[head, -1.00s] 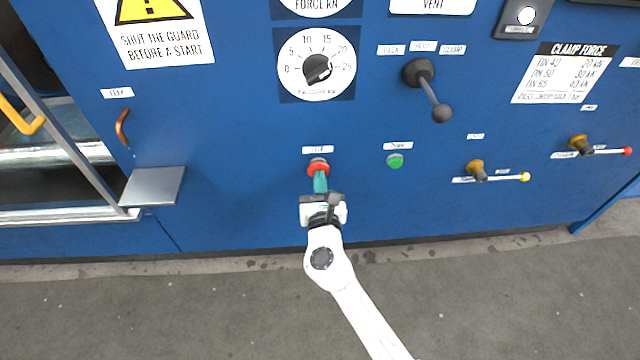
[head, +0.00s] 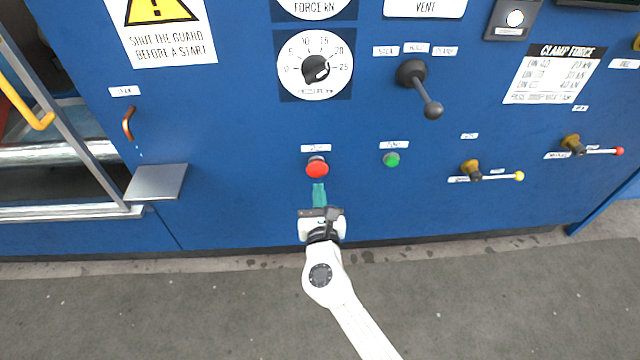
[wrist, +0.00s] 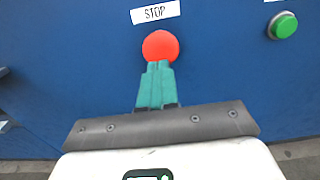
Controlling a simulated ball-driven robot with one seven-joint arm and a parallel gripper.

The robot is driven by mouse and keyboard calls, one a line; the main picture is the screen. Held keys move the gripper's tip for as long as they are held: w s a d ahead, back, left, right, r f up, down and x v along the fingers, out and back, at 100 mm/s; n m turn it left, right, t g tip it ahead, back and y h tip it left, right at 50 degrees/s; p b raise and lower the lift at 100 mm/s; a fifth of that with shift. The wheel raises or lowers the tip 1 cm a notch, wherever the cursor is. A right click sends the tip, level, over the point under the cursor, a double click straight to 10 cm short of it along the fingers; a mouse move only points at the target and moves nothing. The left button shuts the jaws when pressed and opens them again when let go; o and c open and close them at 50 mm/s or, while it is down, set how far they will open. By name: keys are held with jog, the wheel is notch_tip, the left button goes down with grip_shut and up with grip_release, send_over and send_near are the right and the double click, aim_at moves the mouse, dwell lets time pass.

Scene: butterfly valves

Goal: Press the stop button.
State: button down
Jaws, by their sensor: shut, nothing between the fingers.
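The red stop button (head: 317,167) is a round mushroom head on the blue panel, under a small white label. In the wrist view the button (wrist: 160,46) sits below a label reading STOP (wrist: 155,12). My gripper (head: 319,187) has green fingers, shut together and empty. In the wrist view the fingertips (wrist: 158,66) overlap the button's lower edge. I cannot tell the depth gap exactly.
A green button (head: 391,159) is to the right of the stop button. A black-knobbed lever (head: 432,110), a yellow-tipped lever (head: 519,176) and a red-tipped lever (head: 618,151) are further right. A grey shelf (head: 156,182) juts out at left.

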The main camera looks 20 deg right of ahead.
jog(key=p+v, duration=0.1)
jog(key=v, duration=0.7)
jog(key=shift+s+a+p, duration=0.2)
jog(key=shift+s+p, duration=0.1)
jog(key=shift+p, duration=0.05)
jog(key=s+d+f+m+g+h, duration=0.1)
jog(key=s+d+m+g+h, duration=0.1)
jog(key=s+d+m+g, duration=0.6)
jog(key=s+d+f+m+g+h, duration=0.1)
jog(key=s+d+m+g+h, duration=0.3)
jog(key=d+m, duration=0.8)
jog(key=s+a+f+m+g+y, duration=0.2)
jog(key=s+a+m+y, duration=0.2)
jog(key=s+m+y, duration=0.4)
jog(key=s+a+f+m+g+y, duration=0.25)
jog(key=s+a+m+y, duration=0.2)
jog(key=s, duration=0.55)
notch_tip(320, 180, up, 28)
jog(key=h+p, duration=0.1)
jog(key=p, duration=2.7)
jog(key=shift+w, duration=0.25)
jog(key=shift+d+f, duration=0.1)
jog(key=shift+f, duration=0.05)
